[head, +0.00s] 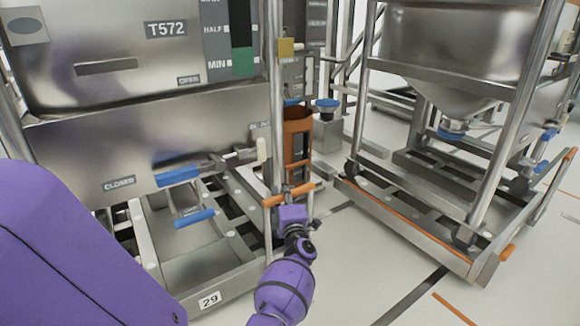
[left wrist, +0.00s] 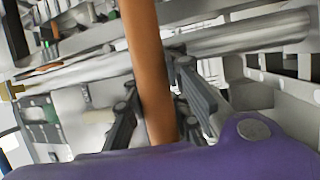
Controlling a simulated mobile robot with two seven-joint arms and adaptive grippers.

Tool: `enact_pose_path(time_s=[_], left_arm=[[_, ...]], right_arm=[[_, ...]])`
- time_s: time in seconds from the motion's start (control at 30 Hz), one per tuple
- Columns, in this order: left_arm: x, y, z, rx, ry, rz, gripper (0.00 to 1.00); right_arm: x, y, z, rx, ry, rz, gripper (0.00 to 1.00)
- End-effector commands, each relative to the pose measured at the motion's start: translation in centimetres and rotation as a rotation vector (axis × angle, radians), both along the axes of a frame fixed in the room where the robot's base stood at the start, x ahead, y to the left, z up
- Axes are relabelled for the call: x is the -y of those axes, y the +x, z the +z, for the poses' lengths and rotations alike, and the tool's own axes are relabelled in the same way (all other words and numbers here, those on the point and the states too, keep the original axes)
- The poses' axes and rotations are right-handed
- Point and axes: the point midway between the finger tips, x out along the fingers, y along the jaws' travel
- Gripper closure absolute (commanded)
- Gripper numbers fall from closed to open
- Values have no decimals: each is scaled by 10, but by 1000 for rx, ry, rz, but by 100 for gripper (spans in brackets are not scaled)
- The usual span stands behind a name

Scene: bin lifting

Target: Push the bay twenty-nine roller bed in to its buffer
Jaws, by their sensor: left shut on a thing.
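The bay twenty-nine roller bed (head: 195,268) is the low grey metal frame at the lower left in the head view, with a white "29" label (head: 209,300) on its front. An orange handle bar (head: 274,200) stands at its right front corner. My left gripper (head: 294,192) is shut on this bar. In the left wrist view the orange bar (left wrist: 146,50) runs between the two dark fingers of my left gripper (left wrist: 160,108). How far the bed sits in its bay is hard to tell. My right gripper is not in view.
The steel tank T572 (head: 120,140) stands above the bed, with a blue handle (head: 178,176) and a "CLOSED" label. At the right, a hopper frame (head: 425,235) with an orange edge stands on the floor. Light floor with dark and orange lines is clear at lower right.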

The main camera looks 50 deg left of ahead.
Motion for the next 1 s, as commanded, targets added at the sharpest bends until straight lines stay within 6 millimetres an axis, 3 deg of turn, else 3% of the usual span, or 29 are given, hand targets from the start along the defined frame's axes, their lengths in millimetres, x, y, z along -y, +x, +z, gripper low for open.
enact_pose_path(time_s=[0.03,0.43,0.47,0.63,1.0], left_arm=[[3,-4,-12,-9,-12,3,100],[6,0,-14,-14,-15,-8,100],[6,0,-14,-14,-15,-9,84],[6,1,-11,-12,-13,-9,62],[6,1,-8,-8,-8,-8,60]], right_arm=[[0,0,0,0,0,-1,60],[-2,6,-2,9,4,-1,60],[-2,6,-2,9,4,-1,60],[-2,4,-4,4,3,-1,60],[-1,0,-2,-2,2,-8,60]])
